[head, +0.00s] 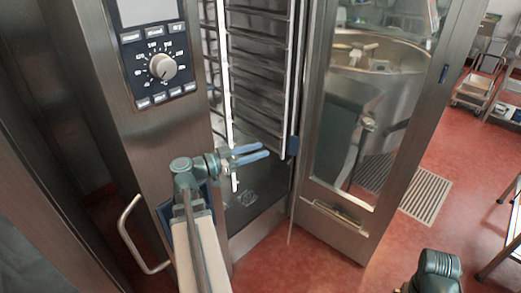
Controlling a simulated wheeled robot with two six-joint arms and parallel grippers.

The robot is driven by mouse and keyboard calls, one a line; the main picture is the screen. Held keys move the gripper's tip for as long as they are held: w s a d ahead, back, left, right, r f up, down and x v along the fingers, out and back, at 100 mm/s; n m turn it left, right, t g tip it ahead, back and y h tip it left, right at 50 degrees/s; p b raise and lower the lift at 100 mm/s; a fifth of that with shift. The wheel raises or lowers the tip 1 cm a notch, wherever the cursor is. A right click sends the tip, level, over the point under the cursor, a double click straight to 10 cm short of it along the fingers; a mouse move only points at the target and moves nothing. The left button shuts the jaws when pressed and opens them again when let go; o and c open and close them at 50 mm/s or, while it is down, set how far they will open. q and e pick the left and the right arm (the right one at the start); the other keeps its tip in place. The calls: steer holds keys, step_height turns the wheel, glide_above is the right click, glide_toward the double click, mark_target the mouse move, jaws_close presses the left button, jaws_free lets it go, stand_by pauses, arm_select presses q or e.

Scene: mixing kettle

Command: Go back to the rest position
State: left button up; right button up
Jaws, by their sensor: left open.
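My left gripper (257,154) is in front of the open oven (160,75), near the lower part of the rack (262,85). Its two blue fingers are apart, with nothing seen between them. I cannot tell whether it touches the rack. My left arm comes up from the bottom edge. Only a dark teal part of my right arm shows at the bottom right; its gripper is outside the picture.
The oven's glass door (312,205) stands open to the right. The mixing kettle (345,95) shows behind its glass. A bar handle (128,225) is at the lower left. A floor grate (427,195) and a trolley (475,92) are at the right. Red floor between is clear.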

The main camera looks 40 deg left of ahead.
stand_by(0.4)
arm_select(q)
steer(key=w+d+f+g+h+p, duration=0.1)
steer(key=w+d+f+g, duration=0.15)
steer(key=d, duration=0.55)
steer(key=w+d+f+g+h, duration=0.1)
steer(key=w+d+f+g, duration=0.1)
steer(key=d+f+g, duration=0.35)
steer(key=w+d+f+g+h+p, duration=0.1)
steer(key=w+d+f+g, duration=0.1)
steer(key=d, duration=0.8)
steer(key=s+d+f+g+y+p, duration=0.1)
steer(key=s+d+f+g+y, duration=0.1)
steer(key=d, duration=0.4)
steer(key=s+d+f+g+y+p, duration=0.1)
steer(key=s+d+f+g+y, duration=0.1)
steer(key=s+d+y, duration=0.2)
steer(key=s+d+f+g+y+p, duration=0.1)
steer(key=s+d+f+g+y, duration=0.1)
steer(key=d, duration=0.7)
steer(key=shift+s+d+f+g+y, duration=0.4)
steer(key=shift+g+y, duration=0.2)
steer(key=shift+y, duration=0.7)
steer(key=shift+a, duration=0.1)
